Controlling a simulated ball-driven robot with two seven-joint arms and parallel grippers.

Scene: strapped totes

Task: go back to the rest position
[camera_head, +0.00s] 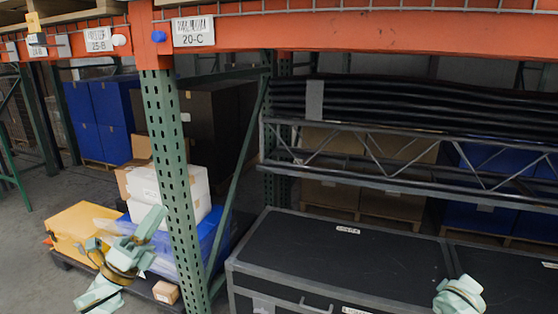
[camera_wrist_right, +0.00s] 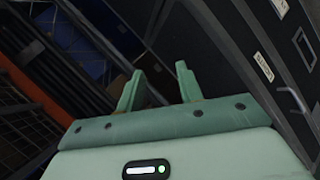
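My left gripper (camera_head: 150,222) shows in the head view at the lower left, in front of the yellow box and blue tote beside the green post. I see nothing held in it, but its finger gap is unclear at this angle. My right gripper (camera_wrist_right: 158,80) shows in the right wrist view with its two green fingers apart and nothing between them. In the head view, only a pale green part of my right arm shows at the bottom right, over the black case.
A green perforated post (camera_head: 172,190) and orange beam (camera_head: 350,32) stand close ahead. A large black case (camera_head: 335,250) fills the lower right. A yellow box (camera_head: 80,228), white box (camera_head: 180,190) and small carton (camera_head: 165,292) are at the left. Floor at far left is clear.

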